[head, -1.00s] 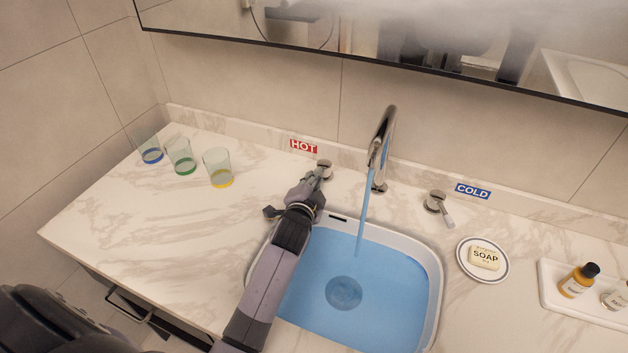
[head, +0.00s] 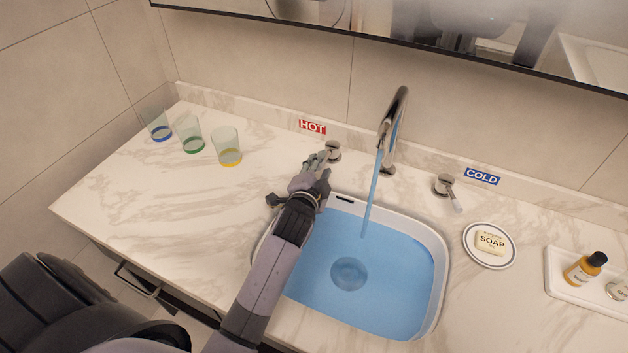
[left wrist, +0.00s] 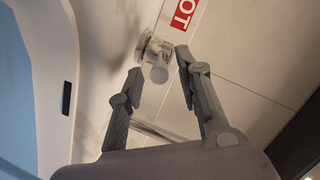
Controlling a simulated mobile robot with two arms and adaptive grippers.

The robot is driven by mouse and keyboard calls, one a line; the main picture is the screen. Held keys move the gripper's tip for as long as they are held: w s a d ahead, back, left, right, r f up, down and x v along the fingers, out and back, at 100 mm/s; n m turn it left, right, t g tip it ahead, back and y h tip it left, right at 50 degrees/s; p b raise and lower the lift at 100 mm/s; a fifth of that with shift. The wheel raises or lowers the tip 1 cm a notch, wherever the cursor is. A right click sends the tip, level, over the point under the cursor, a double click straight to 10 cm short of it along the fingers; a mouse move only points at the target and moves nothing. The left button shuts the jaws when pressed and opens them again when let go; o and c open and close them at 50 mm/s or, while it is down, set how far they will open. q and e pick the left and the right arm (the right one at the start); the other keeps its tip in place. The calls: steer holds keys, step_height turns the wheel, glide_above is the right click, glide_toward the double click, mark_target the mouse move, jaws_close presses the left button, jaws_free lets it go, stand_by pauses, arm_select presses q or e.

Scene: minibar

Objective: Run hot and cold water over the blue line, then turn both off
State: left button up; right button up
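Blue water runs in a thin stream from the chrome faucet (head: 398,115) into the white sink (head: 437,245), where blue water (head: 395,262) covers the bottom around the drain. I cannot make out a separate blue line. The hot tap (head: 333,151) is left of the faucet; the cold tap (head: 446,187) is right of it, its lever pointing toward the front right. My left gripper (head: 323,167) is open just in front of the hot tap. In the left wrist view, the hot tap (left wrist: 155,52) shows beyond the parted fingertips (left wrist: 160,65), with nothing held. My right gripper is out of view.
Three glasses (head: 228,147) stand at the left of the marble counter (head: 130,185). A soap dish (head: 488,260) with soap and a white tray (head: 570,297) with small bottles are at the right. The wall with a mirror (head: 400,40) rises behind the taps.

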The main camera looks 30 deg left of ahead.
arm_select(q)
steer(key=v, duration=0.9)
steer(key=shift+f, duration=0.1)
